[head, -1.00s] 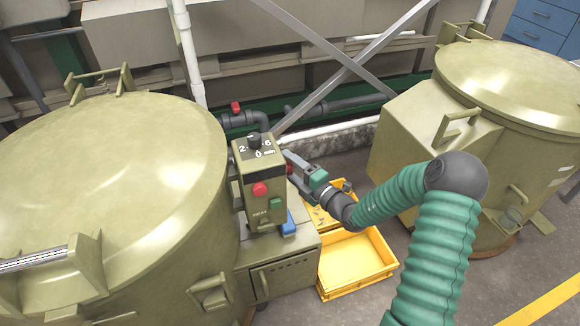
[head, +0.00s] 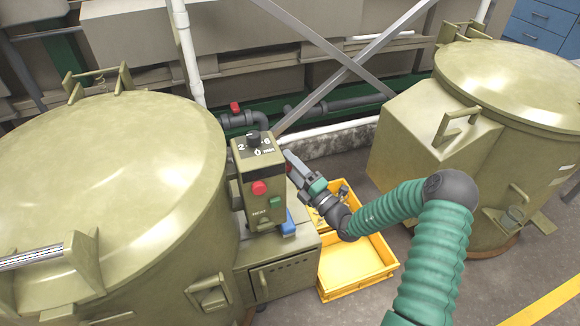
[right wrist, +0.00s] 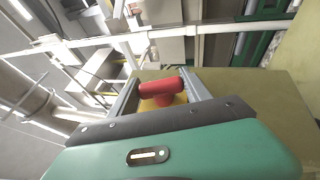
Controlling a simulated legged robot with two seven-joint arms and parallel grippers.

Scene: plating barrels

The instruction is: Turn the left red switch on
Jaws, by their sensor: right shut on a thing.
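The red switch (right wrist: 160,87) sits on a yellow base on an olive panel, between my right gripper's two fingers in the right wrist view. My right gripper (head: 289,160) is at the right side of the control box (head: 262,212) beside the left barrel. It is shut on the red switch. The fingers reach along both sides of its red handle (right wrist: 160,87). In the head view the switch is mostly hidden by the gripper and the box. My left gripper is in neither view.
A yellow crate (head: 357,290) stands on the floor below my right arm. Large barrels stand left (head: 110,170) and right (head: 515,85).

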